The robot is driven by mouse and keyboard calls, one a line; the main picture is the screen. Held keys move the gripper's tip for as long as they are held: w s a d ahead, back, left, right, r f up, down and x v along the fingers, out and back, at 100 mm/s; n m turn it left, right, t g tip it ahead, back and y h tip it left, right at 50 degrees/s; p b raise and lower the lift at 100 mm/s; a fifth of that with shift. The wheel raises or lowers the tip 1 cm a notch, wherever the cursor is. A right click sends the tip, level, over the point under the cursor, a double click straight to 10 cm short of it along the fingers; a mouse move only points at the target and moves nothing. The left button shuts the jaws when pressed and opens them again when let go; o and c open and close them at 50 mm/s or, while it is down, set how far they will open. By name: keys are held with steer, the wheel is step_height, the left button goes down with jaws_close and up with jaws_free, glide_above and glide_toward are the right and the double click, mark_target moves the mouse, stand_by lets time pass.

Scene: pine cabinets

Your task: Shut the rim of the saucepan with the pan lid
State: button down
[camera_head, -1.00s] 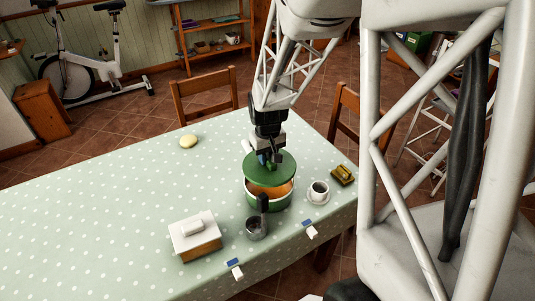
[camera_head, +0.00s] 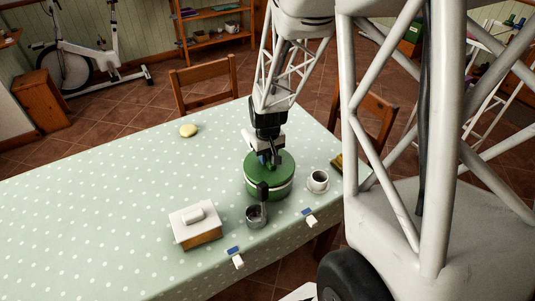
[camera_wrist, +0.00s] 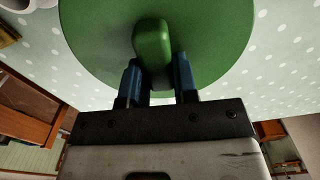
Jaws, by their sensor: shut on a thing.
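The green saucepan (camera_head: 270,194) with a pale band stands on the dotted tablecloth, right of the table's middle. The green pan lid (camera_head: 282,166) lies over its rim and hides the inside; it looks level, and no gap shows from here. The lid also fills the top of the wrist view (camera_wrist: 100,35). My gripper (camera_head: 272,163) is above the lid, shut on its green knob (camera_wrist: 153,50), with one blue finger on either side of the knob in the wrist view.
A cup on a saucer (camera_head: 317,182) is to the right. A white-lidded box (camera_head: 196,226) is front left, and a yellow round thing (camera_head: 188,130) is at the back. The table's left is clear.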

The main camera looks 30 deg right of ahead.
steer(key=shift+f, duration=0.8)
stand_by(0.9)
steer(key=c, duration=0.8)
jaws_free()
steer(key=shift+r, duration=0.1)
steer(key=shift+r, duration=3.8)
steer(key=shift+r, duration=1.95)
